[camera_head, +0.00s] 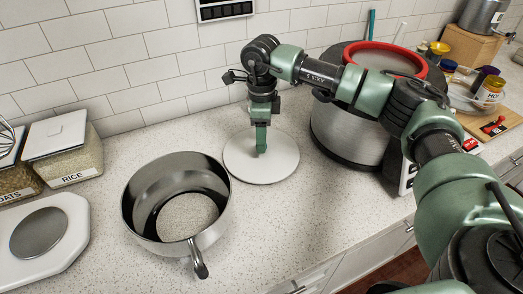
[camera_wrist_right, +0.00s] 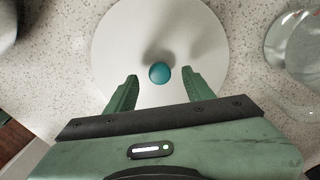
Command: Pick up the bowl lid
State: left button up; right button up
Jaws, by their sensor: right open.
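The bowl lid (camera_head: 270,172) is a flat white disc lying on the counter beside the wall. It fills the upper middle of the right wrist view (camera_wrist_right: 160,25), where its round teal knob (camera_wrist_right: 159,73) shows. My right gripper (camera_head: 261,148) points down over the middle of the lid. In the right wrist view its two fingers (camera_wrist_right: 160,77) are apart, with the knob seen between their tips and a gap on each side. I cannot tell the exact height of the fingertips above the lid. My left gripper is not in view.
A steel pan (camera_head: 215,235) stands just left of the lid. A large cooker with a red rim (camera_head: 424,66) stands to its right, under my right arm. A rice container (camera_head: 75,152) and a white scale (camera_head: 70,232) are at the left. Free counter lies in front of the lid.

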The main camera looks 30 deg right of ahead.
notch_tip(320, 180, down, 2)
jog(key=shift+c, duration=0.3)
grip_shut()
